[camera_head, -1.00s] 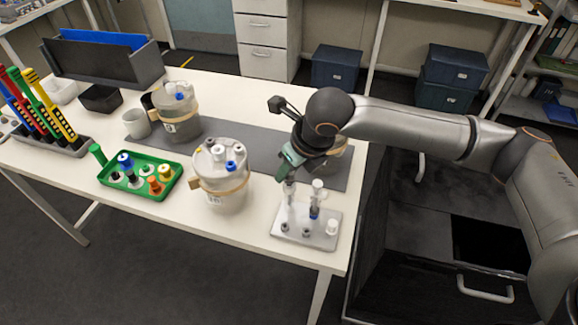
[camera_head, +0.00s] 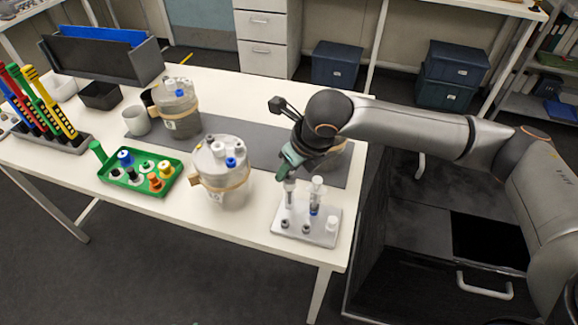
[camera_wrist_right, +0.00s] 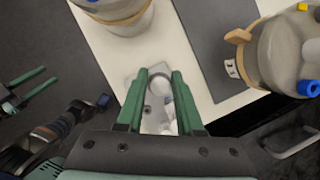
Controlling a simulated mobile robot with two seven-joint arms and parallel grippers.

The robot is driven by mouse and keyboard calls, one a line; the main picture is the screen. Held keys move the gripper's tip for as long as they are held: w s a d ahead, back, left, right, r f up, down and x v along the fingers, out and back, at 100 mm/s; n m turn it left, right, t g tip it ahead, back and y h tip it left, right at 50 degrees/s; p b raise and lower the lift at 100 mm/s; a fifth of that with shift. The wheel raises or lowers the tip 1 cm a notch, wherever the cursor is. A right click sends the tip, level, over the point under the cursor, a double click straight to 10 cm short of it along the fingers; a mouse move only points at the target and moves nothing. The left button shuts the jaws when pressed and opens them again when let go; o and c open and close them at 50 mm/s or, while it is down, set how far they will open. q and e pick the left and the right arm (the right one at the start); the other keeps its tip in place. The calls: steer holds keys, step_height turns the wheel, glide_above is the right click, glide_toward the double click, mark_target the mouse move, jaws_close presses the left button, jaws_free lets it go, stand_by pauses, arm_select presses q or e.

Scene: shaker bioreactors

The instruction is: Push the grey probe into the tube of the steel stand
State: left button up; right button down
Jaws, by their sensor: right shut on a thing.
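The steel stand (camera_head: 318,236) is at the table's front right corner, with upright parts and small knobs on its plate. My right gripper (camera_head: 290,172) comes down over its left upright tube (camera_head: 289,200), shut on the grey probe (camera_head: 290,184). The probe is mostly hidden by the fingers and looks in line with the tube. I cannot tell how deep it sits. In the right wrist view the green fingers (camera_wrist_right: 158,74) stand either side of a round grey top. My left gripper (camera_wrist_right: 50,76) shows there, open and empty, over the floor.
A clear upright with a white cap (camera_head: 317,182) stands close right of the tube. A lidded jar (camera_head: 220,180) is left of the stand, another (camera_head: 178,115) behind. A green tray (camera_head: 112,186) of caps lies further left. Free table lies between jar and stand.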

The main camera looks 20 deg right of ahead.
steer(key=shift+f, duration=0.45)
steer(key=shift+c, duration=2.3)
jaws_free()
steer(key=v, duration=1.2)
steer(key=shift+r, duration=0.25)
steer(key=shift+s, duration=0.1)
